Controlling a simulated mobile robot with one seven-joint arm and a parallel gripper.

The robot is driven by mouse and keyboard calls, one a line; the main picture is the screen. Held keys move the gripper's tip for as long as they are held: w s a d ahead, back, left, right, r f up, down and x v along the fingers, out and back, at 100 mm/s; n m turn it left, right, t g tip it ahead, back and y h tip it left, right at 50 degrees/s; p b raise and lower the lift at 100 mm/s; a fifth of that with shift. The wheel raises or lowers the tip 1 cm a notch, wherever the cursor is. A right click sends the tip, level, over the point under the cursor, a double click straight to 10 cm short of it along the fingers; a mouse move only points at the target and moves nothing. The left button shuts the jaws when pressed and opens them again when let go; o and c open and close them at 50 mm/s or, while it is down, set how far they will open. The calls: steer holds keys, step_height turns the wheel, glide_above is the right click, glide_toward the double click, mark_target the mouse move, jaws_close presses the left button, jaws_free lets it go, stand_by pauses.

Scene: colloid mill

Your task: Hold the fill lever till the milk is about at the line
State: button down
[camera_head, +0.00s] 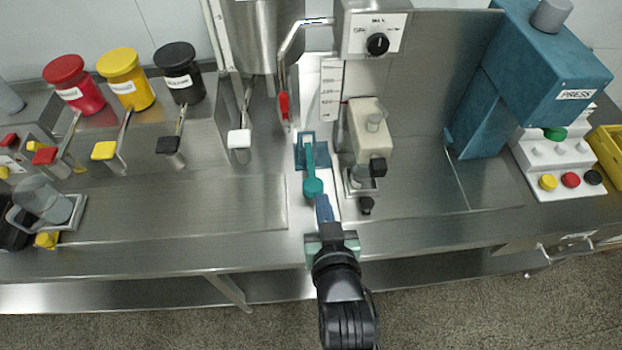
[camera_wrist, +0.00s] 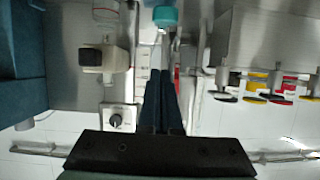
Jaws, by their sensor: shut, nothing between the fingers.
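A teal lever (camera_head: 309,160) with a round teal knob stands at the middle of the counter, its knob toward me. The knob (camera_wrist: 165,17) also shows at the top of the wrist view. My gripper (camera_head: 321,198) is shut and empty, its blue fingers just in front of the knob; I cannot tell whether they touch it. The fingers (camera_wrist: 161,74) point toward the knob in the wrist view. A white graduated scale (camera_head: 331,92) with a small red mark stands behind the lever. I cannot make out a milk level.
A beige unit (camera_head: 370,133) stands right of the lever, under a dial panel (camera_head: 377,36). A red-handled lever (camera_head: 284,105) and a white-handled one (camera_head: 239,137) are to the left. A blue press (camera_head: 545,60) is at right.

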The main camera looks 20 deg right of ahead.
steer(key=shift+w, duration=0.1)
steer(key=p, duration=0.2)
glide_above(317, 187)
steer(key=s, duration=0.1)
steer(key=f, duration=0.3)
steer(key=shift+s+a+f, duration=0.1)
steer(key=shift+a+f, duration=0.05)
steer(key=shift+a, duration=0.1)
step_height(317, 187, down, 3)
steer(key=shift+f, duration=0.7)
